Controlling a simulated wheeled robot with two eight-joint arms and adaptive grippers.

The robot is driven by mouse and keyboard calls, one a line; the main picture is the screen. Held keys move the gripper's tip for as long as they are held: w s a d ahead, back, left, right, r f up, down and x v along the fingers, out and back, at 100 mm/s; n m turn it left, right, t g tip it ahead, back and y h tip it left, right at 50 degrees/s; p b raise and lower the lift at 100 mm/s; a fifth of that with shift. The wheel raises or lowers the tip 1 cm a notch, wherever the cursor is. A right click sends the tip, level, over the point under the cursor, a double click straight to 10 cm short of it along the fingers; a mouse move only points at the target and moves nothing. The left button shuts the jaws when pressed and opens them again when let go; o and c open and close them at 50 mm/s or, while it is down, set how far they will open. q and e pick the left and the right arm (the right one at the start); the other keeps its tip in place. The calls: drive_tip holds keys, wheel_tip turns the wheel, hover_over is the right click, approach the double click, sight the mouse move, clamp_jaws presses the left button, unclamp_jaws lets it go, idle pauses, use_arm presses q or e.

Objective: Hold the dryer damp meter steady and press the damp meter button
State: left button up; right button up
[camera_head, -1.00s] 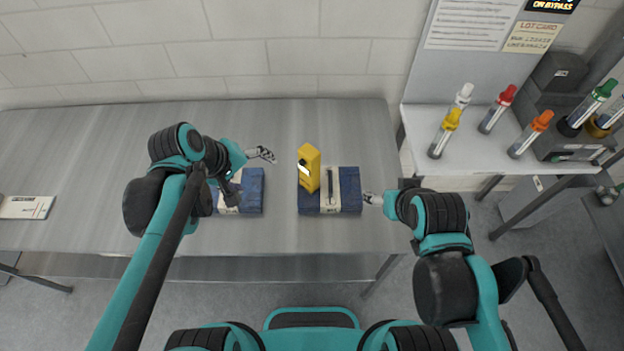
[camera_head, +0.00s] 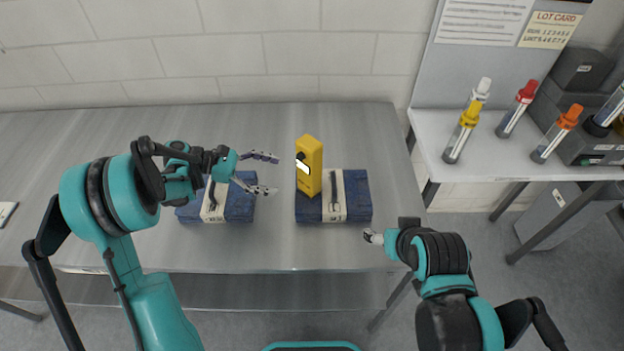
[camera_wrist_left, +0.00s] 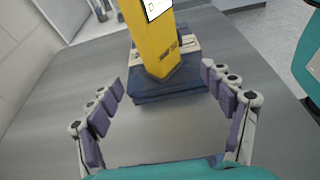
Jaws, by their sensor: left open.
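The yellow damp meter (camera_head: 310,165) stands upright at the left end of the right blue bundle (camera_head: 357,195), with a white display on its side. It also shows in the left wrist view (camera_wrist_left: 157,42), ahead of and between my spread fingers. My left gripper (camera_head: 275,173) is open and empty, a short way left of the meter and pointing at it. In the left wrist view its fingers (camera_wrist_left: 163,95) are not touching the meter. My right gripper (camera_head: 372,237) is low, near the table's front edge, right of the bundle; its fingers are too small to read. I cannot make out the button.
A second blue bundle (camera_head: 240,205) lies under and beside my left gripper. The steel table (camera_head: 270,255) is clear around the bundles. A side shelf (camera_head: 440,180) at the right holds several capped tubes and dark boxes. A tiled wall closes off the back.

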sight(299, 182)
use_arm(q)
drive_tip(key=x, duration=0.3)
drive_tip(key=b+x, duration=0.1)
drive_tip(key=x, duration=0.5)
drive_tip(key=shift+a+f+b, duration=0.1)
drive_tip(key=shift+f+b, duration=0.25)
drive_tip(key=shift+f, duration=0.05)
drive_tip(key=shift+d+f, duration=0.1)
drive_tip(key=shift+d, duration=0.45)
use_arm(e)
drive_tip(key=shift+f, duration=1.25)
use_arm(q)
drive_tip(key=c, duration=0.8)
use_arm(e)
clamp_jaws()
